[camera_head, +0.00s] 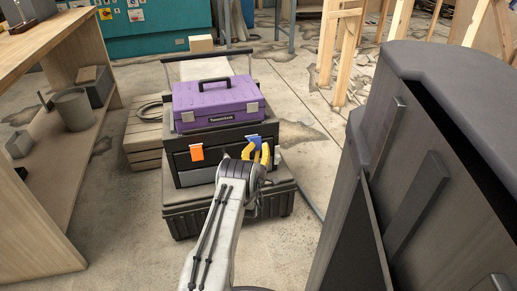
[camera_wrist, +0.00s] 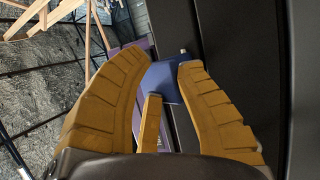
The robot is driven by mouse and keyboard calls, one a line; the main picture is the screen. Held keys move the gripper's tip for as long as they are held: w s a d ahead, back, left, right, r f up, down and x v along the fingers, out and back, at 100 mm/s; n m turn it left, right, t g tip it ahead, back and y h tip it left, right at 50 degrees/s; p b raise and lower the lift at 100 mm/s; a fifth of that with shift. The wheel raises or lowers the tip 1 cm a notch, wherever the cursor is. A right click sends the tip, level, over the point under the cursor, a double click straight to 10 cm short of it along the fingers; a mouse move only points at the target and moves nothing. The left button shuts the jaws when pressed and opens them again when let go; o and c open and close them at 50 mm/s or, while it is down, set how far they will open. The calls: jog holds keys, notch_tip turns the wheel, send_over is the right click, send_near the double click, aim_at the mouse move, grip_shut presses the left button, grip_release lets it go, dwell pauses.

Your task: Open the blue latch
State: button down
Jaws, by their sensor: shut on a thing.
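The blue latch (camera_head: 255,140) is on the right of the front of a dark drawer case (camera_head: 183,162). It is a small blue plate, and it also shows in the wrist view (camera_wrist: 165,78). My gripper (camera_head: 259,151) is at the latch. In the wrist view the yellow fingers of my gripper (camera_wrist: 162,68) are on both sides of the latch and closed on it. A third, narrower finger stands below, near the latch's lower edge. The fingers partly hide the latch in the head view.
An orange latch (camera_head: 196,153) is at the left of the same case. A purple toolbox (camera_head: 217,103) sits on top, and a black chest (camera_head: 178,221) lies below. A wooden bench (camera_head: 48,215) stands left and a large dark cabinet (camera_head: 345,215) right. Open floor lies between.

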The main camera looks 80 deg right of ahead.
jog(key=c, duration=1.2)
grip_release()
jog(key=shift+w+d+f, duration=0.1)
jog(key=shift+w+f, duration=0.25)
jog(key=shift+w, duration=0.2)
jog(key=v, duration=0.8)
jog(key=s+v, duration=0.1)
jog(key=v, duration=0.3)
jog(key=shift+s+r, duration=0.1)
jog(key=shift+r, duration=0.15)
